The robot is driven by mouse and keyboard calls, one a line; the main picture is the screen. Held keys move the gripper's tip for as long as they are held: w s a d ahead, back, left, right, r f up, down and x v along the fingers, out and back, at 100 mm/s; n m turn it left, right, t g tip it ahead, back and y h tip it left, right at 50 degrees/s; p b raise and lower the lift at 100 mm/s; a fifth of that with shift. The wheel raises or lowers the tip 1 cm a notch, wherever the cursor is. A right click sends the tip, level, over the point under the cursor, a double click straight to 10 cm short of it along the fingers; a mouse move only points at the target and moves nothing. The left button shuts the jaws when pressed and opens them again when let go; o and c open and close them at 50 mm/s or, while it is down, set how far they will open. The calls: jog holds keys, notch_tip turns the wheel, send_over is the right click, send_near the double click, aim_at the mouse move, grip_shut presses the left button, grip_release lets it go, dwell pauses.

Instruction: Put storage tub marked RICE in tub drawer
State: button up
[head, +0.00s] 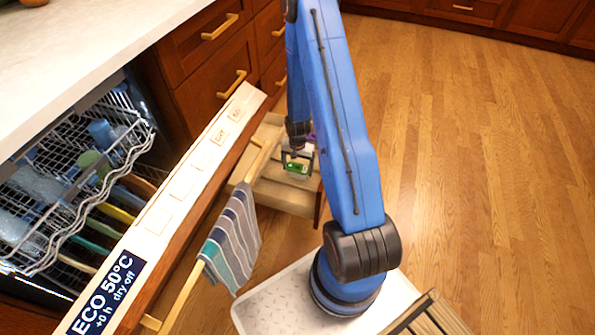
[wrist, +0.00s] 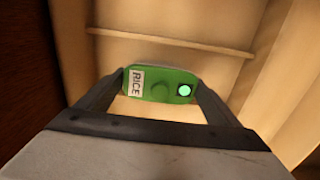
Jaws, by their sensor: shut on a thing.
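The RICE tub (wrist: 160,86) has a green lid with a white label reading RICE and a pale green dot. My gripper (wrist: 155,98) is shut on the tub, with one finger at each end of it. In the head view the tub (head: 296,168) hangs below my gripper (head: 297,156), over the open wooden drawer (head: 275,193). The wrist view shows the drawer's pale inside (wrist: 190,22) with a thin divider beyond the tub. I cannot tell whether the tub touches the drawer floor.
The open dishwasher door (head: 180,190), with a striped towel (head: 233,240) on its handle, stands left of the drawer. The dish rack (head: 70,170) holds dishes. Closed drawers (head: 215,85) rise behind. The wooden floor (head: 480,150) on the right is clear.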

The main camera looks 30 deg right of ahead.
jog(key=shift+f, duration=1.05)
jog(key=o, duration=1.2)
jog(key=shift+f, duration=0.1)
notch_tip(320, 180, up, 12)
jog(key=shift+r, duration=0.15)
jog(key=shift+d, duration=0.1)
